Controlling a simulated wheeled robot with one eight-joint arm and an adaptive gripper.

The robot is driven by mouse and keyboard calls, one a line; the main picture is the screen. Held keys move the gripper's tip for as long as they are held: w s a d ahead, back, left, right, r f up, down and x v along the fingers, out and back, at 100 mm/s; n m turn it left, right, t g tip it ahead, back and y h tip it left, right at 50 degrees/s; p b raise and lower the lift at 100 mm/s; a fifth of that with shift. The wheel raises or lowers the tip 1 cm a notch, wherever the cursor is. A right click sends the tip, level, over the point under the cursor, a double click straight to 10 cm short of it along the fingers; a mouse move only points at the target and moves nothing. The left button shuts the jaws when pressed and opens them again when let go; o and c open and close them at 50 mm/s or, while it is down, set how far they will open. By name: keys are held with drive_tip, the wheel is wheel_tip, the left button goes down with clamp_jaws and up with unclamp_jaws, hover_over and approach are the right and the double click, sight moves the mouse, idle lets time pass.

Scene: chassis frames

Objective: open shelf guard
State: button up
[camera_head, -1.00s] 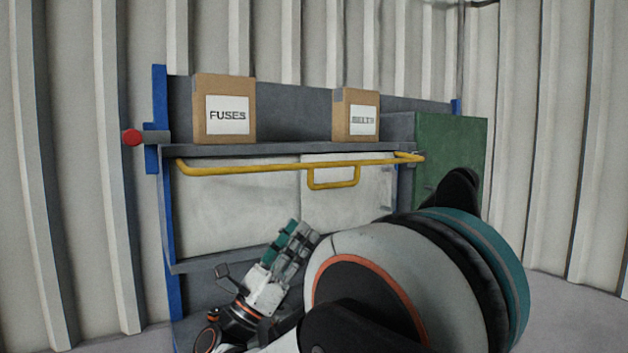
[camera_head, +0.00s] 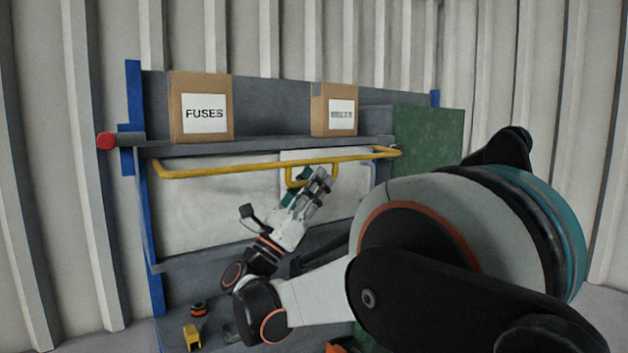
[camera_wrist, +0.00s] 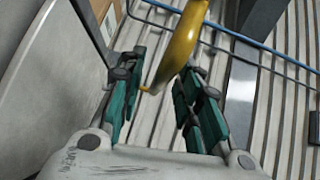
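The shelf guard is a yellow bar (camera_head: 230,168) across the front of the shelf, just below the upper board. A small yellow loop handle (camera_head: 337,172) hangs from it. My gripper (camera_head: 308,184) is at this loop, and its fingers partly hide the loop's lower part. In the wrist view, my gripper (camera_wrist: 158,72) has its two teal-padded fingers spread. The yellow guard part (camera_wrist: 181,45) shows between and beyond the fingertips. I cannot tell whether a finger touches it.
A FUSES box (camera_head: 202,95) and a second labelled box (camera_head: 334,122) stand on the upper board (camera_head: 260,148). A red-ended knob (camera_head: 106,141) sticks out at the left post. A green panel (camera_head: 430,150) is at right. A yellow item (camera_head: 191,337) lies low.

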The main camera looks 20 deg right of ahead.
sight(318, 163)
drive_tip(key=shift+w+d, duration=0.1)
drive_tip(key=shift+c, duration=0.5)
clamp_jaws()
drive_tip(key=r+n+t+y, duration=0.1)
drive_tip(key=r+n+t, duration=0.1)
drive_tip(key=n, duration=0.1)
drive_tip(key=s+r+n+t+y, duration=0.1)
drive_tip(key=r+n+t+y, duration=0.1)
drive_tip(key=n, duration=0.1)
drive_tip(key=shift+s+d+p, duration=0.1)
drive_tip(key=shift+d+p, duration=0.1)
drive_tip(key=shift+p, duration=0.1)
drive_tip(key=shift+o, duration=0.5)
unclamp_jaws()
